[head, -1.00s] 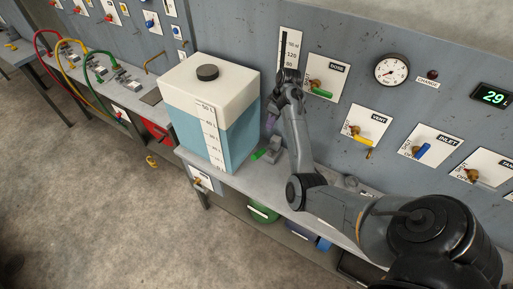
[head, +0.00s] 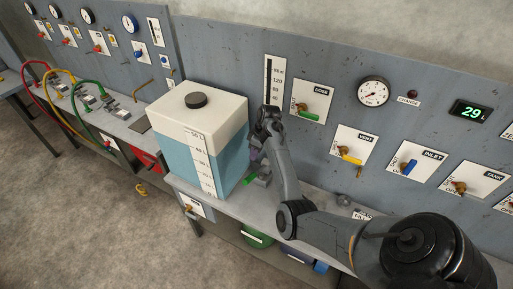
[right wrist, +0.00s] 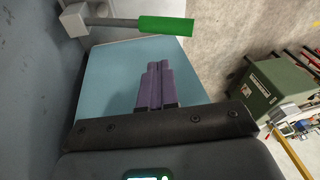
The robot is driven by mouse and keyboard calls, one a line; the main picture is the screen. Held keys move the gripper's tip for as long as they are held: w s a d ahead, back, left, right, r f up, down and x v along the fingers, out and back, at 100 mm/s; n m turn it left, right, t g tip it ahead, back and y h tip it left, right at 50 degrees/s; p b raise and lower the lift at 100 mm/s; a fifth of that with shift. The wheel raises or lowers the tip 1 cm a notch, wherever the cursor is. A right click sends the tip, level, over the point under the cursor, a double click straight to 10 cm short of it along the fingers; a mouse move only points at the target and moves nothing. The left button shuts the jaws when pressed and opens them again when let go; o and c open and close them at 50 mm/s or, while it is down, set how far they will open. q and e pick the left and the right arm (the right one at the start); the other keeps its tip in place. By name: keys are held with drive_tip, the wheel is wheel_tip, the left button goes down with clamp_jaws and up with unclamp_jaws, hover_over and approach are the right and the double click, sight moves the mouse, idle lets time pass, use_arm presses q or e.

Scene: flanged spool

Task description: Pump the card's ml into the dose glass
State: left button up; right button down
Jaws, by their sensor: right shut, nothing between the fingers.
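The tall dose scale (head: 273,82), marked up to about 120 ml, is on the grey panel behind my right arm; its lower end is hidden and the level is unclear. The DOSE plate (head: 312,99) beside it has a green lever (head: 309,117). A green-gripped handle (head: 249,180) sticks out low beside the tank; it also shows in the right wrist view (right wrist: 165,26). My right gripper (head: 255,155) is just above and behind that handle. Its purple fingers (right wrist: 155,85) are shut and empty, apart from the handle. My left gripper is out of view.
A tank of blue liquid (head: 172,155) stands on the bench close left of my right gripper. VENT (head: 352,146), INLET (head: 415,160) and TANK (head: 470,182) valves line the panel. A display (head: 472,111) reads 29. Coloured hoses (head: 63,101) are far left.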

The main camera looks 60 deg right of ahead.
hover_over(249, 176)
drive_tip(key=d, duration=0.3)
drive_tip(key=x, duration=0.4)
drive_tip(key=shift+s+d+f, duration=0.2)
drive_tip(key=shift+d+f, duration=0.05)
drive_tip(key=shift+f, duration=0.2)
drive_tip(key=shift+s+a+f+p, duration=0.3)
drive_tip(key=shift+a+f, duration=0.15)
drive_tip(key=shift+f, duration=0.3)
drive_tip(key=shift+s+a+f+p, duration=0.15)
drive_tip(key=shift+a+f+p, duration=0.2)
drive_tip(key=shift+f, duration=0.45)
drive_tip(key=shift+a, duration=0.15)
